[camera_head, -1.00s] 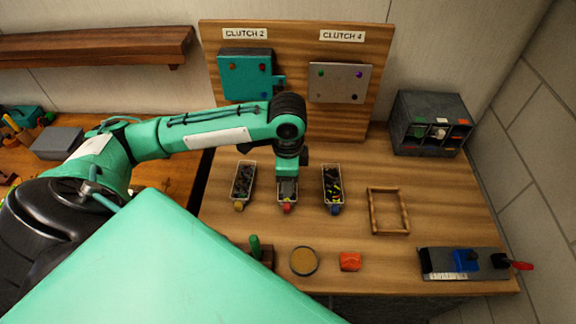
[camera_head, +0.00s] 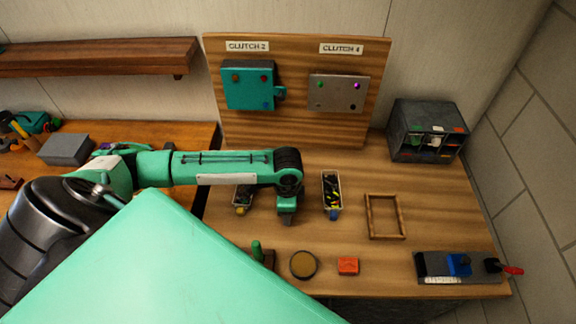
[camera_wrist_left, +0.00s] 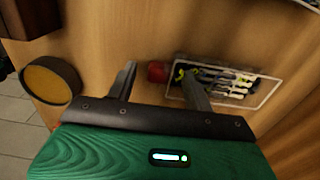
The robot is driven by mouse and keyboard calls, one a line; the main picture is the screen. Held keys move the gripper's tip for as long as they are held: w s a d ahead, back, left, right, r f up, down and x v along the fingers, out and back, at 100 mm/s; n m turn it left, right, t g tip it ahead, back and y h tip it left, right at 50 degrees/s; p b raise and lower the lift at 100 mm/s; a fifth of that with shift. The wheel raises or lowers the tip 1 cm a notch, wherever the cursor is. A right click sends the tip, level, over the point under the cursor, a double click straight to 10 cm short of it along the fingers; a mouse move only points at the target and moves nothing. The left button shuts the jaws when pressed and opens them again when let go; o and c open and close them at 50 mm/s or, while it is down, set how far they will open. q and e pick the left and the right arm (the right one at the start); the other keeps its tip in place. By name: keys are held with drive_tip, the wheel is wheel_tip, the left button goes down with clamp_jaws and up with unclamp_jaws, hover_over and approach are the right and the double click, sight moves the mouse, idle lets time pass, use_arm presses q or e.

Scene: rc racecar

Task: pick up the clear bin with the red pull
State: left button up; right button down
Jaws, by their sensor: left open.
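The clear bin with the red pull (camera_wrist_left: 268,92) holds several dark, white and yellow-green parts and shows in the left wrist view. Its round red pull (camera_wrist_left: 157,72) lies between the fingers of my left gripper (camera_wrist_left: 158,68), with no visible grip on it. The gripper is open, and its right finger overlaps the near end of the bin in the picture. In the head view my left gripper (camera_head: 287,217) points down at the table, and my arm hides this bin. My right gripper is not in view.
A bin with a yellow pull (camera_head: 241,210) is left of my gripper, and a bin with a blue pull (camera_head: 333,213) is right. A round tan-topped dish (camera_head: 303,264), an orange-red block (camera_head: 348,266) and a wooden frame (camera_head: 369,219) lie on the table.

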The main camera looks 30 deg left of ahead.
use_arm(q)
clamp_jaws()
drive_tip(key=shift+r, duration=0.1)
